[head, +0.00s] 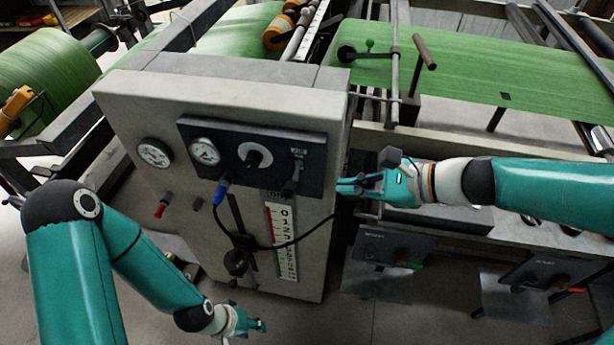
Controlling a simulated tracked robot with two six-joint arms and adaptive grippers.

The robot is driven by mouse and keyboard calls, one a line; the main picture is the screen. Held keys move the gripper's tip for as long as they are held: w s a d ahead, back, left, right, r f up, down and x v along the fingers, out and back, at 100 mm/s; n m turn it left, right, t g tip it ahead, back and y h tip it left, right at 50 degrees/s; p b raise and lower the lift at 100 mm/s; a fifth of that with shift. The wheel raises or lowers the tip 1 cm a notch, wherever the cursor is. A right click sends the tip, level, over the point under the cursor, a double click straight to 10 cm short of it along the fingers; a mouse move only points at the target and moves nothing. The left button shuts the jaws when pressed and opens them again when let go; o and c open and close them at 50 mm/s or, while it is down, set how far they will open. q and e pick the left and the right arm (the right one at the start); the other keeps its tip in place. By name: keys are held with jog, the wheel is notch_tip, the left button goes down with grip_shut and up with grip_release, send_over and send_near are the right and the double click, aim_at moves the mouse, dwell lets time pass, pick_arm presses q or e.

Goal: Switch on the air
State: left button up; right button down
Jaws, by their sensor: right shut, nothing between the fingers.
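A dark control panel (268,140) is on the front of the grey cabinet (210,95). It carries a round gauge (205,151), a round dial with a dark knob (254,155) and, at its right end, a small dark lever-like fitting (294,178). Its label is too small to read. My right gripper (340,187) is shut and empty, pointing left, just right of the panel's right end and apparently apart from it. My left gripper (262,326) hangs low in front of the cabinet, away from the panel; its finger opening cannot be made out.
A second gauge (155,152) is left of the panel. A blue connector (222,188) with a black hose hangs below it, near a numbered scale (282,238). Green sheet (460,65) runs over the machine behind. Dark boxes (390,247) stand below my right arm.

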aim_at(308, 180)
notch_tip(308, 180, up, 2)
jog(key=shift+d+r+t, duration=0.15)
jog(key=shift+r+t, duration=0.05)
jog(key=shift+t, duration=0.1)
jog(key=shift+f, duration=0.1)
jog(key=x, duration=1)
dwell(0.3)
